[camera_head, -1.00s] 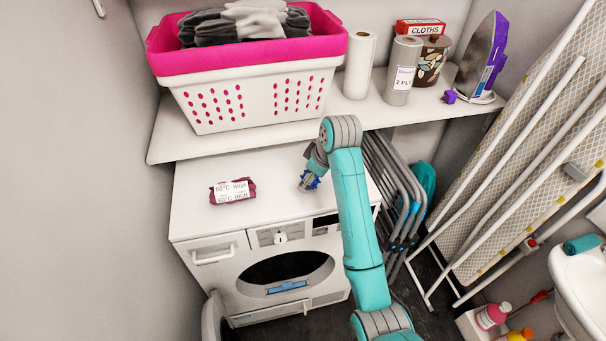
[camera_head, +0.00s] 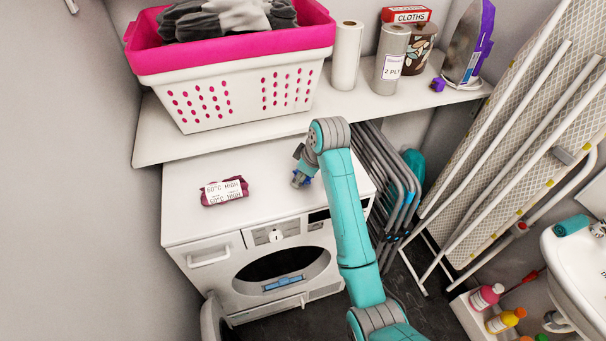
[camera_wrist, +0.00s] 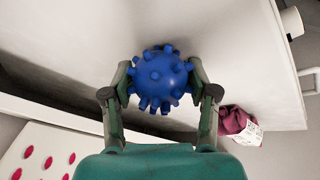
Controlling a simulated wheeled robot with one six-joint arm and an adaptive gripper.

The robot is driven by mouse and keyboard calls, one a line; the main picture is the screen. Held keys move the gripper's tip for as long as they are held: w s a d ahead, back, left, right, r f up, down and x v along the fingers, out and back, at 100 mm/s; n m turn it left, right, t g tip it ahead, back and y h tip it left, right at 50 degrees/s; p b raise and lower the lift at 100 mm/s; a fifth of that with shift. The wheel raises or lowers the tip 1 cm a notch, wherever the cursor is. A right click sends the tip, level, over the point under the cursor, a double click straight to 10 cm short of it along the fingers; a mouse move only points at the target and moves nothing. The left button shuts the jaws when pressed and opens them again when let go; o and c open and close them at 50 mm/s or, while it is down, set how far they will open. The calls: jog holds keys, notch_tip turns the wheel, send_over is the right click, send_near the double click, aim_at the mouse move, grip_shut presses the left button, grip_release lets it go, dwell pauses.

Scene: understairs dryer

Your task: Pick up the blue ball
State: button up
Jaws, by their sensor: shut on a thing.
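The blue ball (camera_wrist: 160,76), round with stubby knobs, sits between the two fingers of my gripper (camera_wrist: 160,84) in the wrist view. The fingers touch it on both sides. In the head view my gripper (camera_head: 301,178) is over the right part of the white dryer's top (camera_head: 270,182). Only a small bit of blue shows there, as my gripper and arm hide most of the ball. I cannot tell whether the ball still touches the dryer top.
A maroon bundle with a paper label (camera_head: 224,191) lies left on the dryer. A shelf (camera_head: 240,133) above holds a pink and white laundry basket (camera_head: 235,88) and paper rolls (camera_head: 347,55). Folded chairs (camera_head: 385,180) and an ironing board (camera_head: 520,150) stand to the right.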

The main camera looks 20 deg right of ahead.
notch_tip(320, 180, up, 10)
dwell(0.6)
dwell(0.5)
